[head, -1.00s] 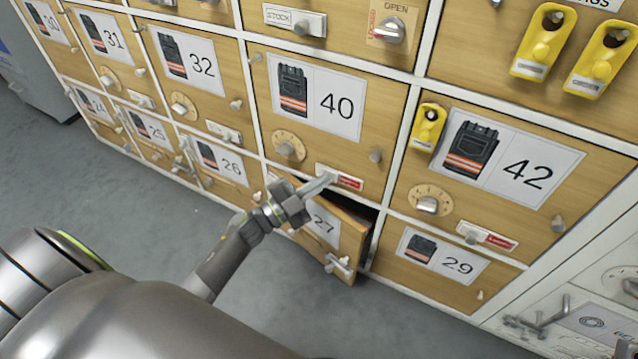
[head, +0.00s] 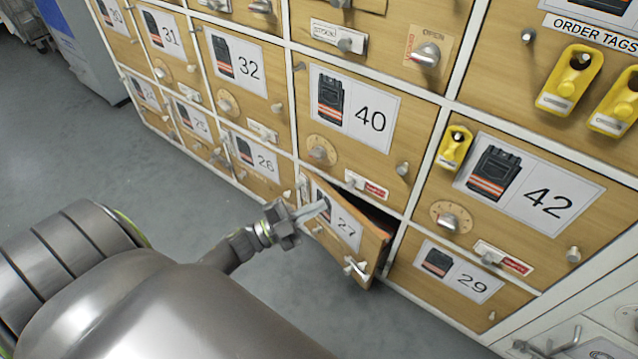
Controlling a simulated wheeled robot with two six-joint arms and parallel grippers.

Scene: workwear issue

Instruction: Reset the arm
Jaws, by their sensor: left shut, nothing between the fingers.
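My left gripper (head: 312,211) is shut and empty. It is in front of the partly open door of locker 27 (head: 347,228), overlapping its picture label in the view; I cannot tell whether it touches the door. The door stands ajar, with a dark gap at its top and right side. My left arm comes in from the lower left. My right gripper is not in view.
Closed lockers surround it: locker 40 (head: 415,127) above, locker 42 (head: 590,165) to the upper right, locker 29 (head: 408,277) to the right and locker 26 (head: 284,181) to the left. Yellow tags (head: 455,147) hang on the fronts. The grey floor (head: 90,150) at left is clear.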

